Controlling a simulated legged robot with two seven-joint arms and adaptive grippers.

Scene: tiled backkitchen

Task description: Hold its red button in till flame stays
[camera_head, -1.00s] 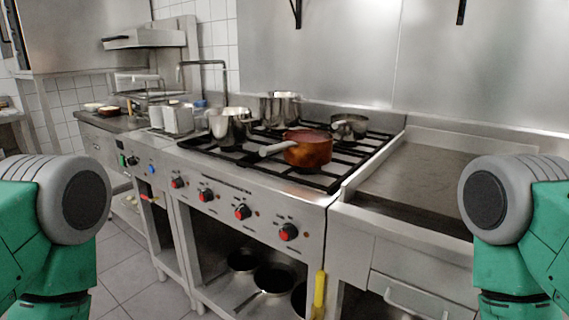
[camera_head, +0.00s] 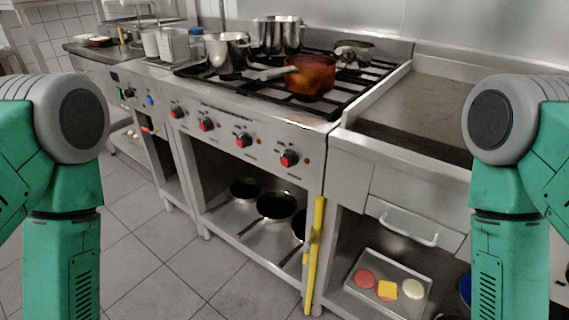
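A gas range (camera_head: 262,160) with a steel front stands ahead of me. Its front carries a row of black knobs with red centres: the far left one (camera_head: 177,112), the second (camera_head: 207,125), the third (camera_head: 244,140) and the rightmost (camera_head: 289,159). Which red part is the button is not clear at this size. A copper-coloured pot (camera_head: 310,76) sits on the front right of the black grates. No flame is visible. Both of my arms show at the picture's sides, apart from the range; both grippers are out of view.
Steel pots (camera_head: 277,36) stand on the range. A griddle (camera_head: 420,105) is at right, above a drawer (camera_head: 408,225). A yellow-handled tool (camera_head: 315,250) leans upright at the range's front. A tray (camera_head: 375,305) with food lies below. Tiled floor (camera_head: 150,265) is clear at left.

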